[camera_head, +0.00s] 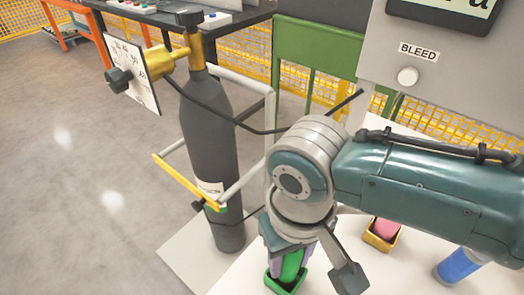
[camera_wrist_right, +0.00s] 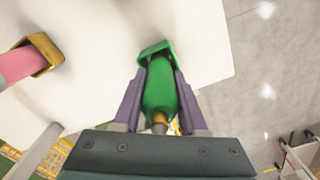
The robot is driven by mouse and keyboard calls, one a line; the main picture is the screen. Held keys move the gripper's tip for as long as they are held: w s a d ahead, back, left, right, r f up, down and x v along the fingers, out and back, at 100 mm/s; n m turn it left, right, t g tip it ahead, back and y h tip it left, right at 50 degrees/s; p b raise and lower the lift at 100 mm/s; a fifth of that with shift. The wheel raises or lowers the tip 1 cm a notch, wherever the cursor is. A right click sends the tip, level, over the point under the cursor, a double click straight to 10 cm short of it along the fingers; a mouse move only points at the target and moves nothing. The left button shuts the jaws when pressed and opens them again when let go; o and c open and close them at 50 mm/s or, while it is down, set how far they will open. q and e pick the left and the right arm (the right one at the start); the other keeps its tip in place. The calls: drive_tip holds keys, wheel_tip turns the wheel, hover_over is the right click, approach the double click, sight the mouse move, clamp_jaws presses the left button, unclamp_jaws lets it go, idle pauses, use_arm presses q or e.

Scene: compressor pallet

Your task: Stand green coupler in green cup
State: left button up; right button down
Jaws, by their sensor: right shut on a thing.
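My right gripper (camera_head: 291,270) is low at the bottom centre of the head view, with its purple fingers shut on the green coupler (camera_head: 292,263). In the right wrist view the coupler (camera_wrist_right: 159,90) sits between the two fingers, with a brass-coloured end towards the palm. The green cup (camera_head: 284,287) is right at the coupler's far end; its rim also shows in the wrist view (camera_wrist_right: 146,52). The coupler's far end appears to be at or inside the cup's opening; how deep it sits is hidden. My left gripper is not in view.
A pink piece (camera_head: 385,229) stands in a yellow cup (camera_head: 379,243) to the right, and a blue cylinder (camera_head: 457,266) is farther right. A grey gas cylinder (camera_head: 208,130) with a gauge and hose stands left of my arm. A grey panel (camera_head: 385,45) rises behind.

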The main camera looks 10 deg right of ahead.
drive_tip(key=shift+c, duration=1.9)
unclamp_jaws()
wheel_tip(320, 180, up, 10)
drive_tip(key=p, duration=0.4)
drive_tip(key=shift+s+a, duration=0.2)
drive_tip(key=s+a+r+n+t+y+p, duration=0.1)
drive_tip(key=s+a+r+y+p, duration=0.15)
drive_tip(key=s+r, duration=0.2)
drive_tip(key=s+d+r+t+h+p, duration=0.1)
drive_tip(key=s+d+r+p, duration=0.1)
drive_tip(key=s+d+r, duration=0.3)
drive_tip(key=s+d+r+t+h+p, duration=0.1)
drive_tip(key=s+d+r+t+p, duration=0.2)
drive_tip(key=d, duration=0.4)
wheel_tip(320, 180, up, 38)
drive_tip(key=g+p, duration=0.1)
drive_tip(key=p, duration=3.6)
drive_tip(key=shift+w+r+m+p, duration=0.25)
drive_tip(key=shift+w+m+p, duration=0.1)
drive_tip(key=shift+w, duration=0.1)
